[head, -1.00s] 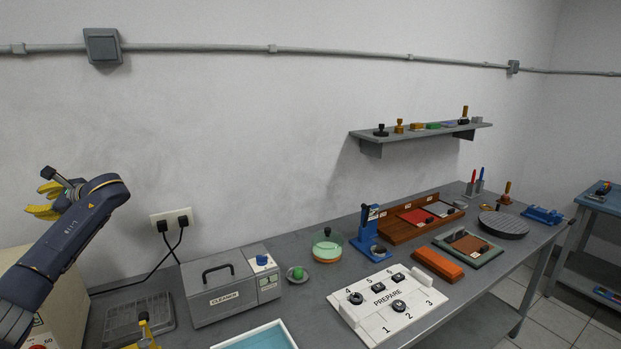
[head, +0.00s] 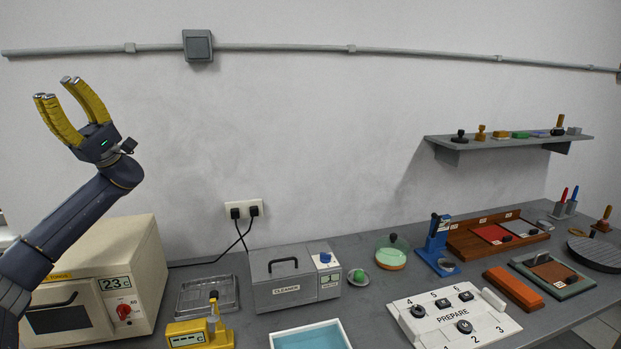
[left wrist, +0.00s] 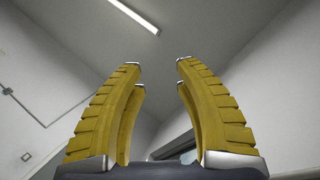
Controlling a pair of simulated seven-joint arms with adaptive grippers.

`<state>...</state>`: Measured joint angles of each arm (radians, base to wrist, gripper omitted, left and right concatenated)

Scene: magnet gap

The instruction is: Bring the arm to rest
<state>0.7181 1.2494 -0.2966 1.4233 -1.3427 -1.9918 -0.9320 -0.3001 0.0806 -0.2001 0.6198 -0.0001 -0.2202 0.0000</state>
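My left gripper (head: 62,92) is raised at the left of the head view, above the beige oven-like box, with its yellow fingers pointing up. The fingers are spread and nothing is between them. In the left wrist view the same gripper (left wrist: 158,68) shows a wide empty gap, with the ceiling and walls behind it. My left arm comes in from the lower left. My right gripper is in neither view.
The beige box (head: 140,262) with a 23 display stands below my left arm. A yellow device (head: 186,335), a wire rack (head: 232,294), the grey cleaner (head: 285,290), a blue-lined tray (head: 346,336) and a white PREPARE board (head: 425,335) cover the bench. A shelf (head: 480,147) hangs at right.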

